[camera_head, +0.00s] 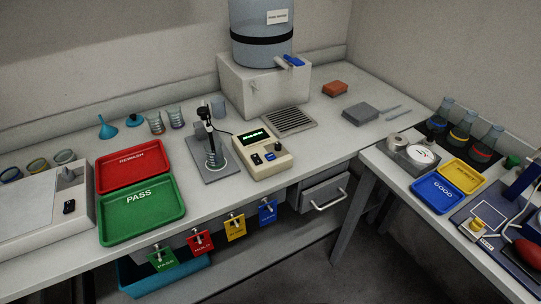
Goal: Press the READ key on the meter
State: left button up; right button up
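The meter (284,158) is a cream box with a dark display (254,137) showing green characters. It stands on the bench right of a grey stand with a probe. Its sloping front carries a blue key (270,156), a dark key (257,159) and a dark round knob (278,147). The lettering on the keys is too small to read, so I cannot tell which is READ. Neither of my grippers shows in this view. Nothing covers the meter's front.
The probe stand (209,165) with a glass vessel is close left of the meter. A red tray (133,164) and a green PASS tray (142,212) lie further left. A drain grille (289,121) is behind the meter. Coloured tags hang along the bench's front edge.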

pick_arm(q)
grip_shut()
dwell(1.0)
